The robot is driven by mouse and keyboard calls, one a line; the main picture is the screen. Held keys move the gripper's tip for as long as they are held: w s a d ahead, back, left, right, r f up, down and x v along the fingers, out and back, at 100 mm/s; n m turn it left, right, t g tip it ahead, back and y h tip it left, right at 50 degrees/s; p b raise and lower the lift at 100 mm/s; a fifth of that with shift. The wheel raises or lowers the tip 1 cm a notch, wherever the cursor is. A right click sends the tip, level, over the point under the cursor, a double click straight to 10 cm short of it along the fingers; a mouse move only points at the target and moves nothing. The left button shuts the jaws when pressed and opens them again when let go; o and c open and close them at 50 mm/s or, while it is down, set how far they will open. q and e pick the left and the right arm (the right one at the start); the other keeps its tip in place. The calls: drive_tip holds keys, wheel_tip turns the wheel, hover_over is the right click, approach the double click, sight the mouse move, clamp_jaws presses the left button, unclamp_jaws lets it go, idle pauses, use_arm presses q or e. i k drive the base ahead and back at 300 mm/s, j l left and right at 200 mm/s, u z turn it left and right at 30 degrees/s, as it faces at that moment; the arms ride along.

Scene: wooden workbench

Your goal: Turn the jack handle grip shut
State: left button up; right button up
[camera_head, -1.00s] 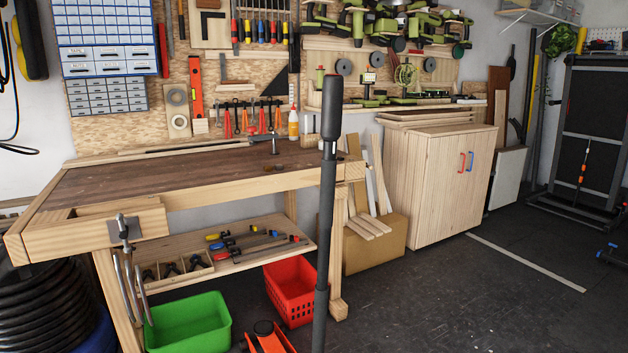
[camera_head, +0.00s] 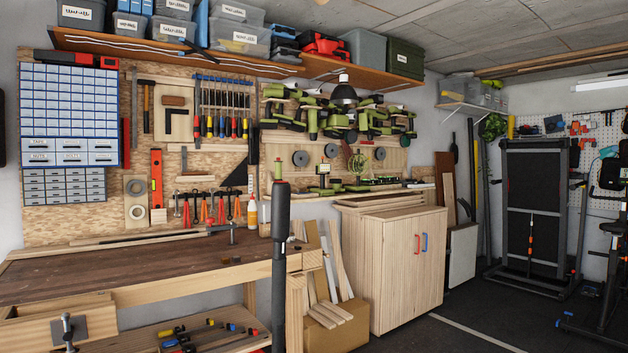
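The jack handle is a tall dark pole (camera_head: 279,300) standing upright in the middle of the camera_head view, in front of the workbench's right end. The pole runs out of the bottom of the picture, so the jack's body is hidden. I cannot tell how far the grip is turned. Neither of my grippers shows, and nothing is seen touching the handle.
The wooden workbench (camera_head: 140,272) fills the lower left, with a vise (camera_head: 68,330) at its front. Right of the handle are leaning boards (camera_head: 337,262) and a wooden cabinet (camera_head: 398,275). A folded treadmill (camera_head: 535,205) stands farther right. Dark floor (camera_head: 445,335) is clear before the cabinet.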

sight(281, 190)
drive_tip(key=i+j+u, duration=0.15)
drive_tip(key=i+j, duration=0.2)
drive_tip(key=i+j+u, duration=0.1)
drive_tip(key=i+j, duration=0.15)
drive_tip(key=i, duration=0.35)
